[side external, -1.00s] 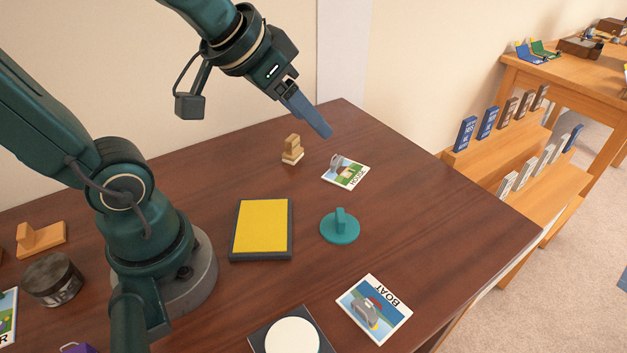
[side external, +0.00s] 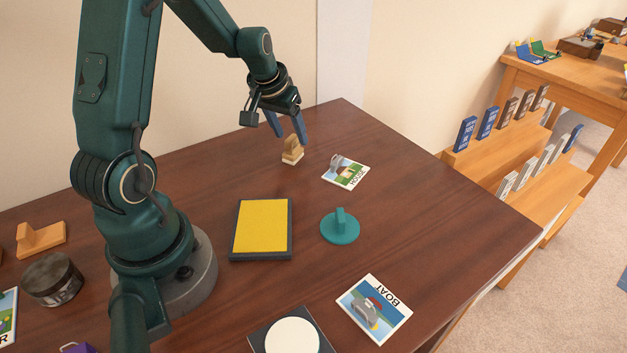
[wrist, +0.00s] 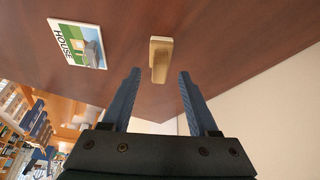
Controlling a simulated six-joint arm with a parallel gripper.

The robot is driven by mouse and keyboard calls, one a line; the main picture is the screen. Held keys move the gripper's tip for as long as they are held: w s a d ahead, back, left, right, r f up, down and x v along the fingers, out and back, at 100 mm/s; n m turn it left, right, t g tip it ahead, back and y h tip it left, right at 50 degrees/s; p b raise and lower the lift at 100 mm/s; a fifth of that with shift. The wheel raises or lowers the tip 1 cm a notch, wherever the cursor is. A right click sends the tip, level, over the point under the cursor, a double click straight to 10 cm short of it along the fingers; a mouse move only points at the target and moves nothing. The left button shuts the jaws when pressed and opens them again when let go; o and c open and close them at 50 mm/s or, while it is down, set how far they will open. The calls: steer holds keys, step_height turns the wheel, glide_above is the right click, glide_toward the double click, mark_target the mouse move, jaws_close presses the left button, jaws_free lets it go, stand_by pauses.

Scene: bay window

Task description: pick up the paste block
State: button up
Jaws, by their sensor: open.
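A small tan wooden block with an upright grip and a paler base (side external: 292,156) stands on the far part of the dark wooden table. I see no label on it, but it is the block nearest my gripper. My gripper (side external: 292,139) points down at it with fingers open and empty. In the side view its tips are around the block's upper part. In the wrist view the block (wrist: 160,58) lies between the lines of the two blue fingers (wrist: 160,73), just beyond the tips. I cannot tell whether either finger touches it.
A house card (side external: 345,171) with a grey piece lies right of the block. A teal round piece (side external: 340,228), a yellow pad (side external: 262,228) and a boat card (side external: 374,309) lie nearer. A wall stands behind. The table around the block is clear.

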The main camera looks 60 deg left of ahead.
steer(key=shift+x, duration=1.25)
steer(key=shift+c, duration=0.3)
jaws_close()
steer(key=shift+r, duration=0.1)
steer(key=shift+w+r, duration=0.1)
steer(key=shift+r, duration=0.35)
steer(key=r, duration=0.3)
steer(key=shift+s+a+r, duration=0.2)
steer(key=shift+s+r, duration=0.05)
steer(key=shift+r, duration=0.05)
steer(key=s+a+r, duration=0.5)
steer(key=s+r, duration=0.1)
steer(key=s, duration=0.3)
steer(key=shift+s+a+r, duration=0.2)
steer(key=shift+a, duration=0.2)
